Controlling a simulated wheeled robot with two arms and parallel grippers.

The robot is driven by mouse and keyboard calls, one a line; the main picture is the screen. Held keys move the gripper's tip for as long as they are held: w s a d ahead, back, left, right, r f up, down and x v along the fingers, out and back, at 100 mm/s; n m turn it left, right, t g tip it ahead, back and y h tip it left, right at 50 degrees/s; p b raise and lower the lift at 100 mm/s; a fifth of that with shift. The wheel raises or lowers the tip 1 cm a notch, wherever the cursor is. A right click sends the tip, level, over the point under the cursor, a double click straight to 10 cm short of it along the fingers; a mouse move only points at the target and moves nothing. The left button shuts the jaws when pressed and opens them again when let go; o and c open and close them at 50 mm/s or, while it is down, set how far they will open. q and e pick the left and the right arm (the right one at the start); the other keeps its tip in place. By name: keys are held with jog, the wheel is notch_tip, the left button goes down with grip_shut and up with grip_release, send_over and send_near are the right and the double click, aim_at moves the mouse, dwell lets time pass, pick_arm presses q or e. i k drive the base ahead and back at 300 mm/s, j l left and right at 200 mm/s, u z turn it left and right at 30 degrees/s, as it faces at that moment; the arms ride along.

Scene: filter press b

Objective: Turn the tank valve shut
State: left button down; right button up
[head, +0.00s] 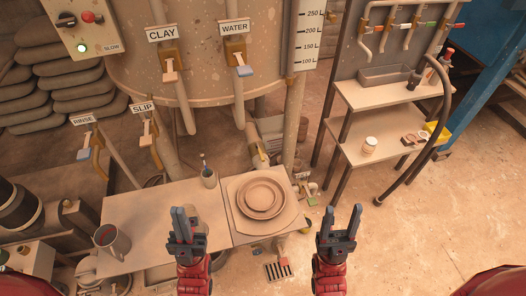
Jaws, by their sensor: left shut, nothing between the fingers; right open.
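The large tank (200,70) stands at the back with a level scale (308,40) on its right. A pipe with a brass-coloured fitting (258,155) runs below the tank. I cannot tell which of these is the tank valve. My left gripper (184,214) is shut and empty, in front of the table and well short of the valves. My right gripper (342,212) is open and empty, right of the table.
A low table (140,215) holds a grey mug (112,240), a small cup (209,178) and stacked round dishes (262,197). A shelf rack (370,150) stands right, with a hanging hose (425,150). A control box (80,25) is upper left. Floor at right is clear.

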aim_at(258, 146)
jog(key=i+l, duration=0.15)
jog(key=i, duration=0.25)
jog(key=i+l+u, duration=0.1)
jog(key=i, duration=0.35)
